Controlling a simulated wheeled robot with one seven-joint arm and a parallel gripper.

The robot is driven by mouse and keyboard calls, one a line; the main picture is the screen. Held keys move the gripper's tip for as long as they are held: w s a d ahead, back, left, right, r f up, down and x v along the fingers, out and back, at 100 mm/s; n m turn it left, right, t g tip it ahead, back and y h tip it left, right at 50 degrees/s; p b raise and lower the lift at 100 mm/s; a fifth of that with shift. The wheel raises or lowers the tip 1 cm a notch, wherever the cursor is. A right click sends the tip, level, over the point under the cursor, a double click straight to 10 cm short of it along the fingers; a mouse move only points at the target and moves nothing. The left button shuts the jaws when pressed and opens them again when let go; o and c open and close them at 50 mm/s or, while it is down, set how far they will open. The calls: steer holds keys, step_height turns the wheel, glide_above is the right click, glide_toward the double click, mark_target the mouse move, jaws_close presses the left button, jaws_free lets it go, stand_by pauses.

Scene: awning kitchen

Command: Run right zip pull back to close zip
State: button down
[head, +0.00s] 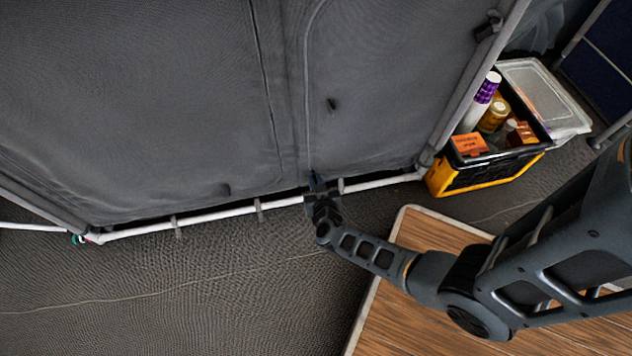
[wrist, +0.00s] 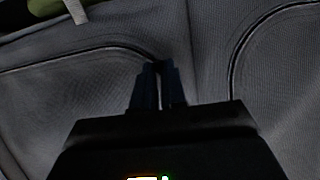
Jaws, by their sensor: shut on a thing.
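The grey fabric unit front (head: 180,90) has two dark zip lines running down it. The right zip line (head: 306,80) runs down to my gripper (head: 317,182), near the bottom edge above the white rail. The left zip line (head: 266,80) runs down a little to the left. In the wrist view my gripper (wrist: 158,75) is shut at the end of a curved zip line (wrist: 90,62). The right zip pull is between the fingertips and mostly hidden. A second curved zip line (wrist: 235,60) shows to the right of the fingers.
A white rail (head: 220,214) runs along the bottom of the fabric. A black and yellow crate (head: 480,176) with bottles and boxes stands at the right. A wooden-topped surface (head: 425,235) lies below my arm. Dark patterned floor (head: 180,300) is clear at the lower left.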

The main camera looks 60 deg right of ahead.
stand_by(0.8)
steer(key=shift+f+b, duration=1.45)
steer(key=shift+f, duration=1)
steer(key=shift+s, duration=0.1)
steer(key=c, duration=1.2)
jaws_free()
steer(key=p+v, duration=0.4)
steer(key=v, duration=0.3)
steer(key=shift+s+a+r, duration=0.15)
steer(key=shift+a+r, duration=0.05)
steer(key=shift+a, duration=0.1)
